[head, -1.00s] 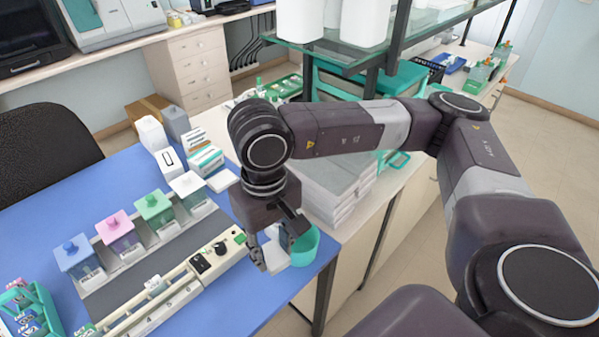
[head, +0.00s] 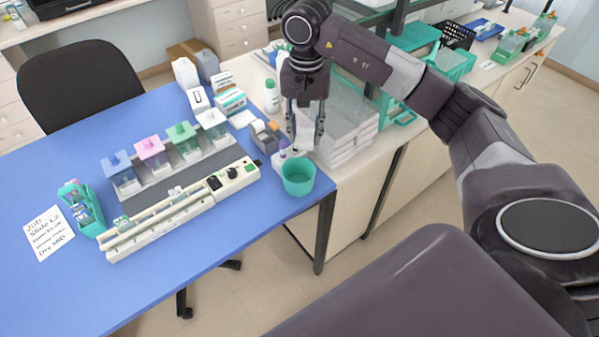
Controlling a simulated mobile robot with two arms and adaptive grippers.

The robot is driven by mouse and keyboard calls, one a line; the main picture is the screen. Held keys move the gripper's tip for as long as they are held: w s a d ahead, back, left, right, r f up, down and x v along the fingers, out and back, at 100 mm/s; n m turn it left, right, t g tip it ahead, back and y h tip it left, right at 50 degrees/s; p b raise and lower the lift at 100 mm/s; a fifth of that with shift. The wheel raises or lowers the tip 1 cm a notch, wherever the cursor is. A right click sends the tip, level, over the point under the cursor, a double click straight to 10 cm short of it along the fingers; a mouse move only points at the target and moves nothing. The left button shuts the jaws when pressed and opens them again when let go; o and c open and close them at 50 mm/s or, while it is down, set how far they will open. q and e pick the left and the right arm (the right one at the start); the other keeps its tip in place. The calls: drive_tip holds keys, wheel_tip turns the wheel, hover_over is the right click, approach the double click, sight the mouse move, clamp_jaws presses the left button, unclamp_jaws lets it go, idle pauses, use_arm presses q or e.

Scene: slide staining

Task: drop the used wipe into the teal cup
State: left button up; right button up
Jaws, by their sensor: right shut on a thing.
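The teal cup (head: 298,179) stands upright near the right corner of the blue table, open at the top. My right gripper (head: 305,143) points down just above and behind the cup in the picture. It is shut on the white used wipe (head: 304,131), which hangs between the fingers. The wipe appears to be outside the cup, above its far rim; its exact height is hard to tell. The left gripper is not in view.
A staining rack with several lidded jars (head: 150,150) and a long cream device (head: 185,207) lie left of the cup. A tape dispenser (head: 264,135) and a white bottle (head: 272,97) stand behind. White stacked trays (head: 345,125) are at right. The blue table's front (head: 200,270) is clear.

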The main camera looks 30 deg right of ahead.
drive_tip(key=shift+s+d+f, duration=0.15)
drive_tip(key=shift+a+f+b, duration=0.2)
drive_tip(key=shift+f+b, duration=0.6)
drive_tip(key=shift+f, duration=0.4)
wheel_tip(320, 180, down, 2)
drive_tip(key=shift+f+b, duration=0.1)
drive_tip(key=shift+b, duration=0.4)
drive_tip(key=shift+f, duration=0.5)
drive_tip(key=o, duration=1)
drive_tip(key=shift+o, duration=0.9)
drive_tip(key=shift+d, duration=0.1)
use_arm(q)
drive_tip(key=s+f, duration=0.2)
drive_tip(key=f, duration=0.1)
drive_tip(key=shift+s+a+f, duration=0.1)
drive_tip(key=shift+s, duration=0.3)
use_arm(e)
wheel_tip(320, 180, up, 12)
drive_tip(key=shift+r, duration=0.1)
